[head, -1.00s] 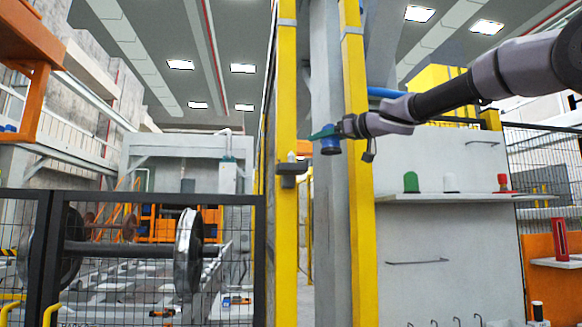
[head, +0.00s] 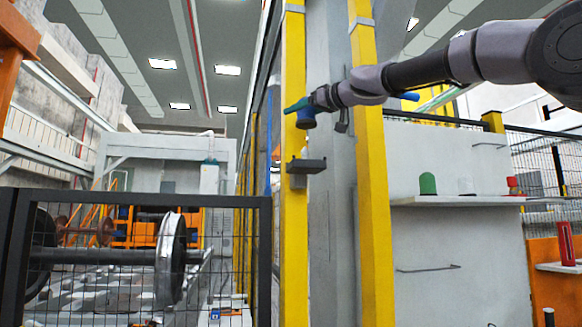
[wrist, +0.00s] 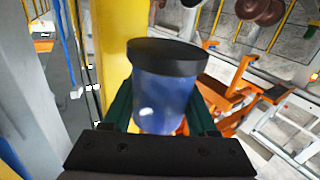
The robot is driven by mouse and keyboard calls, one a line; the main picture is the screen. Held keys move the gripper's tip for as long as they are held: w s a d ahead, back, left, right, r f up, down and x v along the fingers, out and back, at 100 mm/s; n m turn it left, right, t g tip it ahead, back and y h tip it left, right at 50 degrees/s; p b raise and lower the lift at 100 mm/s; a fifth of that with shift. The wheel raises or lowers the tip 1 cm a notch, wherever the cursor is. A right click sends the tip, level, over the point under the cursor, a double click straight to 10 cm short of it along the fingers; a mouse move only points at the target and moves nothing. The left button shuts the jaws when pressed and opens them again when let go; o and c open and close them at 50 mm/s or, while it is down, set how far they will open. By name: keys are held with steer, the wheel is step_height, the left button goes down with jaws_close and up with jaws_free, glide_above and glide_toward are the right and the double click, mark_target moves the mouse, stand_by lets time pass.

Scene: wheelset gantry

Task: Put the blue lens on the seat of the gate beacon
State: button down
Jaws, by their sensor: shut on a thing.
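The blue lens (head: 306,122) hangs at the end of my arm, in front of the yellow gate post. My gripper (head: 297,106) is shut on it. In the wrist view the lens (wrist: 162,103) is a blue cylinder with a black rim, between the two teal fingers of my gripper (wrist: 160,118). Below the lens in the head view, a dark bracket (head: 306,166) juts from the yellow post (head: 293,230); it looks like the gate beacon's seat. The lens is apart from it, a clear gap above in the picture. The bracket cannot be made out in the wrist view.
A shelf (head: 450,201) on the right carries a green lens (head: 428,184), a white one (head: 466,187) and a red one (head: 513,185). A second yellow post (head: 371,190) stands just right of the bracket. A dark mesh fence (head: 264,260) and a wheelset (head: 170,255) are at left.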

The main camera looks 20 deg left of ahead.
steer(key=f, duration=0.5)
steer(key=shift+w+a+f, duration=0.15)
steer(key=shift+a+f, duration=0.1)
steer(key=shift+a, duration=0.1)
steer(key=shift+f, duration=2.25)
steer(key=shift+f, duration=0.15)
steer(key=shift+c, duration=1)
jaws_free()
